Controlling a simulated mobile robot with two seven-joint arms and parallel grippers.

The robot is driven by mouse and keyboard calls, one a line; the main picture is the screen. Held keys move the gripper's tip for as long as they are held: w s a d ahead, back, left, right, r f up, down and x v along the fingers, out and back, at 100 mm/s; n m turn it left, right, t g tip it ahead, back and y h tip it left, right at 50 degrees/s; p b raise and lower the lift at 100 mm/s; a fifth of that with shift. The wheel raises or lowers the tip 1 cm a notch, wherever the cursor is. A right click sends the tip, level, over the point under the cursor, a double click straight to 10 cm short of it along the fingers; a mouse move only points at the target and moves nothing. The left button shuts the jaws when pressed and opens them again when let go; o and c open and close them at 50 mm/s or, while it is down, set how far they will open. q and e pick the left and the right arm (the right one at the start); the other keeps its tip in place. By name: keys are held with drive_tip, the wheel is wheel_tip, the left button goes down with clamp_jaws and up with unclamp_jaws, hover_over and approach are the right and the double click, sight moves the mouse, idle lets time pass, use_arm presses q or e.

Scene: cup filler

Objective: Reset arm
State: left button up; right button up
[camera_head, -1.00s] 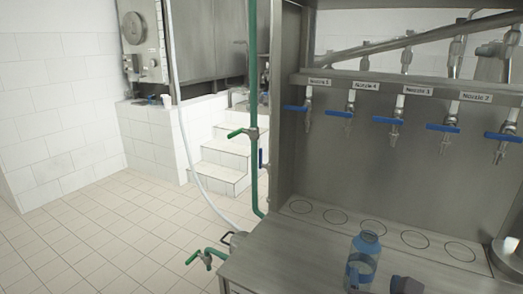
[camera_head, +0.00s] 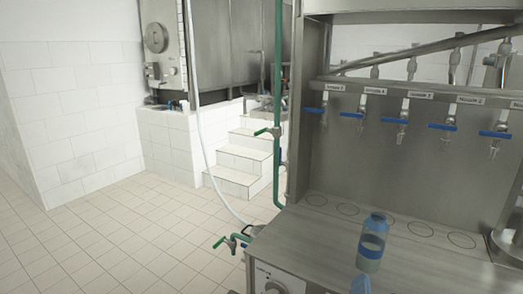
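A row of nozzles with blue levers (camera_head: 401,121) hangs above the counter. A green pipe with valves (camera_head: 277,130) and a white hose (camera_head: 203,150) run at the cabinet's left side. White steps (camera_head: 240,165) stand behind. The tiled floor (camera_head: 110,235) at left is clear.

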wheel_tip(320, 180, down, 15)
drive_tip(key=m+g+y, duration=0.2)
drive_tip(key=m+y, duration=0.4)
drive_tip(key=m, duration=1.3)
drive_tip(key=s+d+f+m+g, duration=0.1)
drive_tip(key=s+d+f+m, duration=0.2)
drive_tip(key=f, duration=0.4)
drive_tip(key=s+d+f+m+g+h, duration=0.1)
drive_tip(key=s+d+f+m+g, duration=0.1)
drive_tip(key=s+d+f, duration=0.3)
wheel_tip(320, 180, down, 2)
drive_tip(key=s+m, duration=0.1)
drive_tip(key=s, duration=0.1)
drive_tip(key=shift+s+f+m+g+h, duration=0.2)
drive_tip(key=shift+s+m+g+h, duration=0.1)
drive_tip(key=shift+m, duration=0.1)
